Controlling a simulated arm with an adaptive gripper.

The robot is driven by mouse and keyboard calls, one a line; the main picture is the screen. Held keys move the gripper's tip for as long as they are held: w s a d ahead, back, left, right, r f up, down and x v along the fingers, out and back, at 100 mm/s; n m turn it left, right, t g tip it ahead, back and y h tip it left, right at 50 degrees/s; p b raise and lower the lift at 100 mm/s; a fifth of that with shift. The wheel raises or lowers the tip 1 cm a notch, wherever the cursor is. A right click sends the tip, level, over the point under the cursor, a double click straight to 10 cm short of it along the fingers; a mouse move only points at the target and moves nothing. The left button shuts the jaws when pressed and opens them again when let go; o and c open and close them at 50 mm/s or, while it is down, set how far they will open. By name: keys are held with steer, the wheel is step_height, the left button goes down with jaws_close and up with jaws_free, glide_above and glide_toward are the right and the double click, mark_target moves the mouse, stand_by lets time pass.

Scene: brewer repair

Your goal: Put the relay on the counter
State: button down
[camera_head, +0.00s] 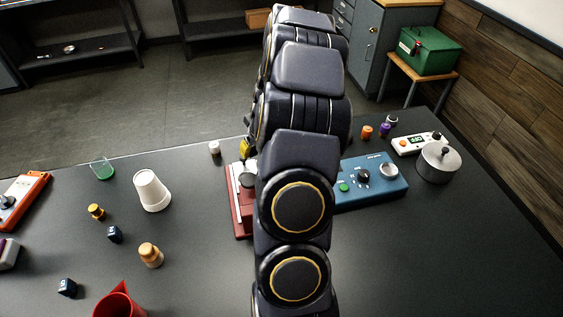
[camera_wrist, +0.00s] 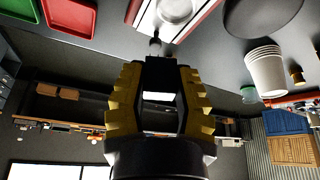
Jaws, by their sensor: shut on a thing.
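My gripper (camera_wrist: 160,70), with yellow and black fingers, shows in the wrist view, closed on a small dark piece between its tips. This looks like the relay, but its outline merges with the black finger pads. In the head view my arm hides most of the gripper; only a bit of yellow finger (camera_head: 246,148) shows at the far edge of the dark counter (camera_head: 200,262), beside the red and white unit (camera_head: 240,205). That unit is partly hidden behind my arm.
A small white jar (camera_head: 214,147) stands just left of the gripper. A blue unit (camera_head: 370,183) and grey pot (camera_head: 438,163) stand right.

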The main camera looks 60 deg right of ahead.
steer(key=w+d+f, duration=0.4)
steer(key=d, duration=0.1)
steer(key=w+d+f, duration=0.5)
steer(key=shift+f, duration=0.2)
steer(key=shift+w+f, duration=0.1)
steer(key=shift+f, duration=1.6)
steer(key=shift+f, duration=0.1)
steer(key=c, duration=0.9)
jaws_free()
steer(key=shift+o, duration=0.2)
